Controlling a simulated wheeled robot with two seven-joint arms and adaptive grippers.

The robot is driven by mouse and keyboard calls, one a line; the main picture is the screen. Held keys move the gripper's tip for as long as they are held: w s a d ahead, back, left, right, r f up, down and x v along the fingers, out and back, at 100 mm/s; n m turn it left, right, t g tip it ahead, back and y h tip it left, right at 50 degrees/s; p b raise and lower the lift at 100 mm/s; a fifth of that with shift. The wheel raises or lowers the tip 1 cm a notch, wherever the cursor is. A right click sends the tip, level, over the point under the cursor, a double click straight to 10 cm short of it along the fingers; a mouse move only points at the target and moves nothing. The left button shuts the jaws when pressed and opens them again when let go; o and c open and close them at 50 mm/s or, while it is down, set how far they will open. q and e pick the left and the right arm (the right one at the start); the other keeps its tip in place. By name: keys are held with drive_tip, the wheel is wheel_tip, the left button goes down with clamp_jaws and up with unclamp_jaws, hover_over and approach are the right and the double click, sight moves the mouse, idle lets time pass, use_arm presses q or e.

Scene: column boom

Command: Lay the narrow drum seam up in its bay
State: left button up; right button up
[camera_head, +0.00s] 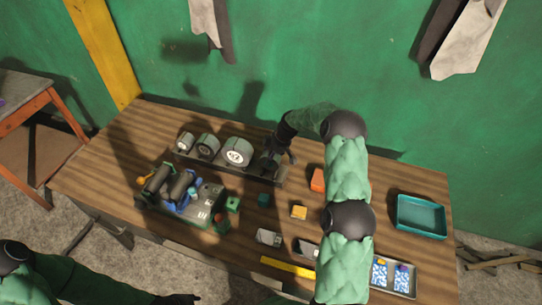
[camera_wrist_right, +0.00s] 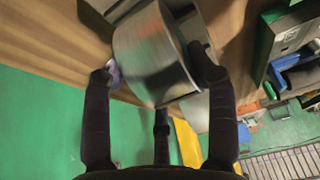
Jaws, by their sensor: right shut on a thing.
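My right gripper (camera_head: 279,156) is at the right end of a dark rack (camera_head: 222,174) at the back of the table. In the right wrist view the same gripper (camera_wrist_right: 155,72) is shut around a grey drum (camera_wrist_right: 150,52). The drum's surface is blurred there; I cannot make out its seam. Three grey drums of different widths, a small one (camera_head: 185,142), a middle one (camera_head: 208,146) and a large one (camera_head: 237,152), stand on the rack. The grey-green bay unit (camera_head: 205,212) in front holds dark cylinders (camera_head: 182,187) lying in it. My left gripper (camera_head: 180,299) is at the bottom edge, mostly cut off.
An orange block (camera_head: 317,180), a yellow block (camera_head: 299,212) and a small teal block (camera_head: 264,200) lie mid-table. A teal tray (camera_head: 421,232) is at the right. A tray with blue-patterned items (camera_head: 403,280) and a yellow strip (camera_head: 287,267) are near the front.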

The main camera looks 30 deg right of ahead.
drive_tip(key=shift+f+b, duration=0.9)
drive_tip(key=o, duration=1.4)
drive_tip(key=shift+c, duration=0.2)
drive_tip(key=v, duration=1.2)
drive_tip(key=shift+r, duration=0.1)
